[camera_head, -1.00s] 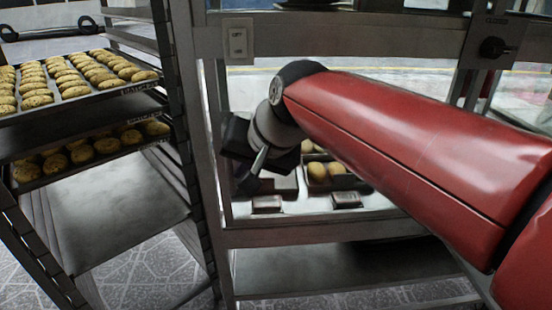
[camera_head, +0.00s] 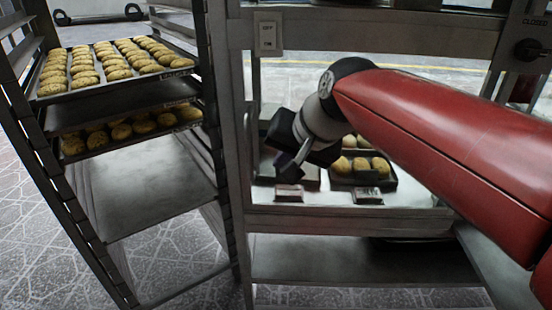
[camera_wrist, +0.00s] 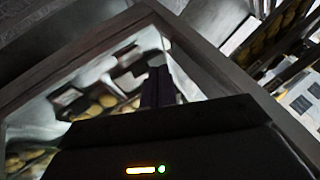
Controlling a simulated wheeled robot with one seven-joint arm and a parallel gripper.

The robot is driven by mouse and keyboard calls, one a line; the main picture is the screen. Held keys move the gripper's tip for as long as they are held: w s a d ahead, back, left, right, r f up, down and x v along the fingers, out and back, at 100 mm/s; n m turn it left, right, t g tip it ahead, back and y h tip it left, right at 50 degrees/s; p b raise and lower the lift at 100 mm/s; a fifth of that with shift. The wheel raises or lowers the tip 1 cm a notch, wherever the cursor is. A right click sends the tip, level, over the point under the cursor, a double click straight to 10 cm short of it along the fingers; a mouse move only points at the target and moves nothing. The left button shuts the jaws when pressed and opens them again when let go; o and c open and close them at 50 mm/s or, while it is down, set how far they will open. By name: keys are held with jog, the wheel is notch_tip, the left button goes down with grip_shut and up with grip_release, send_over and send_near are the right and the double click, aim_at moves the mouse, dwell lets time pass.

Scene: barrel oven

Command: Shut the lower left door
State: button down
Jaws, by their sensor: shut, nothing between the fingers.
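A metal-framed glass front, which seems to be the lower left door, spans the middle of the head view; its bottom rail (camera_head: 345,222) runs below my arm. I cannot tell how far the door stands open. My gripper (camera_head: 293,174) is shut and empty, pointing down near the left side of this front. Its narrow dark fingers also show in the wrist view (camera_wrist: 158,85). Whether they touch the frame is unclear.
A rack on the left holds an upper tray of buns (camera_head: 38,90) and a lower tray (camera_head: 66,157). Small trays with buns (camera_head: 362,182) sit behind the front. A switch plate (camera_head: 268,35) is on the upper frame. Tiled floor (camera_head: 45,245) shows at lower left.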

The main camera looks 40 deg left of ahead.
jog(key=v, duration=1)
jog(key=w+d+f+m+t+h, duration=0.1)
jog(key=d+f+h, duration=0.15)
jog(key=d, duration=0.55)
jog(key=w+d+f+m+t+h, duration=0.1)
jog(key=d+f, duration=0.3)
jog(key=d, duration=0.4)
jog(key=w+d+f+m+t+h, duration=0.1)
jog(key=d+f+m+t, duration=0.15)
jog(key=d, duration=0.55)
jog(key=s+d+f+h, duration=0.1)
jog(key=s+d+f, duration=0.2)
jog(key=d+f, duration=0.2)
jog(key=s+d+f+m+h, duration=0.1)
jog(key=s+d+f, duration=0.3)
jog(key=d, duration=0.5)
notch_tip(320, 180, down, 2)
jog(key=shift+d+f+g+h, duration=0.1)
jog(key=shift+d+g+h, duration=0.25)
jog(key=shift+m, duration=0.25)
